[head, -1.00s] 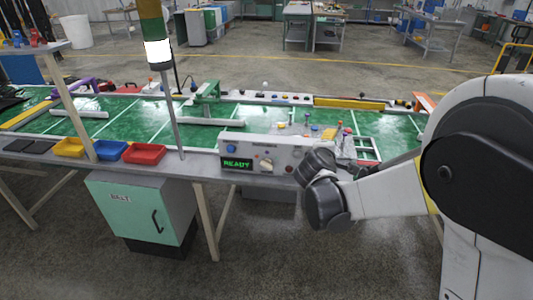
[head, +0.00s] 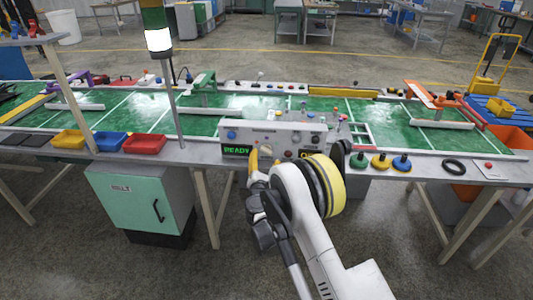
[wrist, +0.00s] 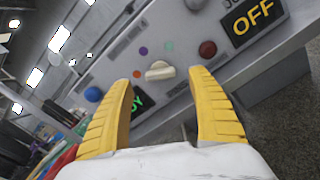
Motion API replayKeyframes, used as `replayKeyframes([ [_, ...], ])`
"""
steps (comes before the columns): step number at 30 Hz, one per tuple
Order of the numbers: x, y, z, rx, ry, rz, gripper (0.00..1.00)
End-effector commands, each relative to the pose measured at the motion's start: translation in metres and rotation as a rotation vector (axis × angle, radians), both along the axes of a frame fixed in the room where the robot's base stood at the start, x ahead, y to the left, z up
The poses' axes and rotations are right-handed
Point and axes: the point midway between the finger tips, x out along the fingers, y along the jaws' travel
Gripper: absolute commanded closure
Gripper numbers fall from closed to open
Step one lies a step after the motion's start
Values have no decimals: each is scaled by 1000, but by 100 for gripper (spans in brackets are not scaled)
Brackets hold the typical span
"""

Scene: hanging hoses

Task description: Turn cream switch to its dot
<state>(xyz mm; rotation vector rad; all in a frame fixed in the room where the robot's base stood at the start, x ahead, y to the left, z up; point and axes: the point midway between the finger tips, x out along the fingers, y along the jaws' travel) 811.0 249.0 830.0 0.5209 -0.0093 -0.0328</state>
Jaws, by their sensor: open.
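The cream switch (wrist: 160,71) is a short bar knob on the front of the grey control box (head: 285,131). In the wrist view its bar lies nearly level. Small dots surround it: purple (wrist: 143,50), teal (wrist: 168,46) and orange (wrist: 137,74). I cannot tell which dot is the switch's own. My gripper (wrist: 161,80) is open, with a yellow finger on either side of the switch in the picture. It appears short of the switch, and no contact shows. In the head view my gripper (head: 264,160) is in front of the box.
A blue button (wrist: 93,94) and a green READY display (head: 237,150) lie left of the switch; a finger partly covers the display in the wrist view. A red button (wrist: 207,49) and an OFF display (wrist: 253,20) lie right. A light pole (head: 170,90) stands left of the box.

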Motion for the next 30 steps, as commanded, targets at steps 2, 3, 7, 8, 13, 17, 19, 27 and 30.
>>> replayKeyframes([
  [2,17,-1,-3,1,0,-2,32],
  [3,24,-2,-3,1,0,-1,32],
  [7,43,-2,-2,2,0,-1,32],
  [8,47,-2,-2,2,0,-1,32],
  [13,57,-2,0,2,0,-1,32],
  [17,58,-2,0,2,0,-1,32],
  [19,58,-2,1,2,0,-1,32],
  [27,57,-2,1,3,0,-1,85],
  [30,57,-2,1,2,0,-1,85],
])
